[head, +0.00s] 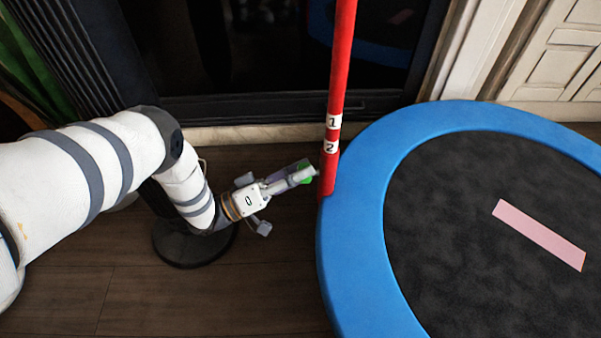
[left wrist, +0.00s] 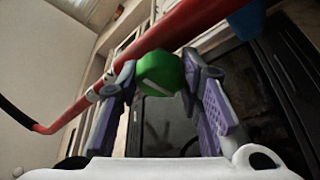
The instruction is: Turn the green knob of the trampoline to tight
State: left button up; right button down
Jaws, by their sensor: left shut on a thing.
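The green knob (left wrist: 160,73) sits on the side of the red pole (head: 338,85) of the trampoline (head: 347,275). In the head view only a small part of the knob (head: 305,173) shows beside the fingers. My left gripper (head: 299,175) is at the pole, shut on the knob. In the left wrist view the two purple-padded fingers of my left gripper (left wrist: 160,78) stand on either side of the knob. A pale line shows on the knob's face. The pole (left wrist: 185,27) passes behind it. My right gripper is in neither view.
The blue-rimmed black trampoline mat fills the right side, with a pink strip (head: 539,234) on it. White labels 1 and 2 (head: 331,135) are on the pole. A round dark base (head: 193,243) stands on the wooden floor below my left arm. A dark glass-fronted unit stands behind.

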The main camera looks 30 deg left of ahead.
pick_arm(q)
jog(key=shift+m, duration=0.3)
jog(key=o, duration=1.2)
jog(key=v, duration=1.2)
